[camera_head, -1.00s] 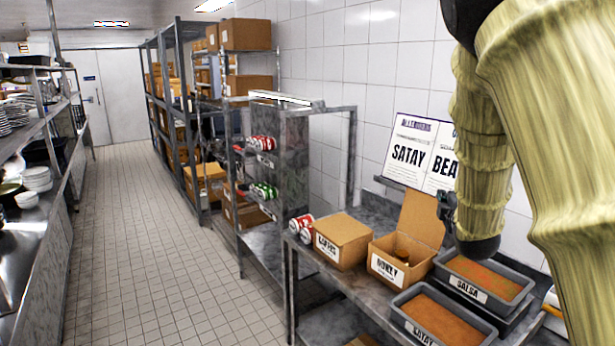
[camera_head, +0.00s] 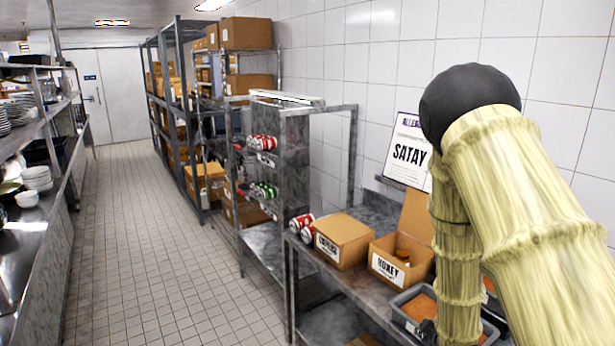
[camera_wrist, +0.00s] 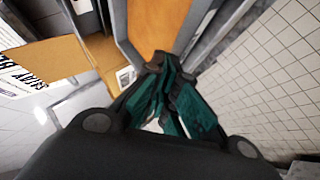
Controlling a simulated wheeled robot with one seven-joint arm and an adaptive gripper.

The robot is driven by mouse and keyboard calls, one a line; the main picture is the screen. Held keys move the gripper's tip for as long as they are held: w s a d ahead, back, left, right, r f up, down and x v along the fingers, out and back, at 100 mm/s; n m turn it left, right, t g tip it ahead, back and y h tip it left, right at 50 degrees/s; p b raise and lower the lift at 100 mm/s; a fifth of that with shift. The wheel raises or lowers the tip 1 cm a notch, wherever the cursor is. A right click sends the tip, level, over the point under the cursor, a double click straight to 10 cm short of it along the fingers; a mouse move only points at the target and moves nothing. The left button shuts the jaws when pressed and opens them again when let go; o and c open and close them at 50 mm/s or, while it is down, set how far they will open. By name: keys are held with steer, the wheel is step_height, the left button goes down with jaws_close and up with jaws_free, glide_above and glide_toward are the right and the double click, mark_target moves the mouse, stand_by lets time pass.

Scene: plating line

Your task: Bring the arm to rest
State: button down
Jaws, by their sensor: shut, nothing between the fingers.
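My arm (camera_head: 535,190) is bent at the right of the head view, its dark elbow cap (camera_head: 468,98) at the top and its forearm hanging down over the right part of the counter. My gripper (camera_wrist: 168,68) shows in the wrist view with its teal fingers shut and nothing between them. It is over or near a tub of orange filling (camera_wrist: 156,22); I cannot tell the gap. In the head view the forearm hides most of the gripper.
The counter holds a closed carton (camera_head: 343,238), an open honey carton (camera_head: 386,264) and a grey tub (camera_head: 399,300), partly hidden by my arm. A satay sign (camera_head: 408,152) stands by the tiled wall. A metal rack (camera_head: 262,215) holds cans. The aisle floor (camera_head: 150,240) is clear.

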steer(key=s+a+f+m+g, duration=0.3)
steer(key=s+f, duration=0.8)
steer(key=s+a+f+m+g+y, duration=0.15)
steer(key=s+f, duration=0.25)
steer(key=s, duration=0.6)
steer(key=s+a+f+m+g, duration=0.3)
steer(key=s+f, duration=0.2)
steer(key=s, duration=0.5)
steer(key=s+a+f+m+g+y, duration=0.1)
steer(key=s+a+f+m+g, duration=0.2)
steer(key=s, duration=0.7)
step_height(320, 180, down, 11)
steer(key=n+b, duration=0.1)
steer(key=b, duration=0.9)
steer(key=shift+f, duration=0.2)
steer(key=shift+h, duration=0.25)
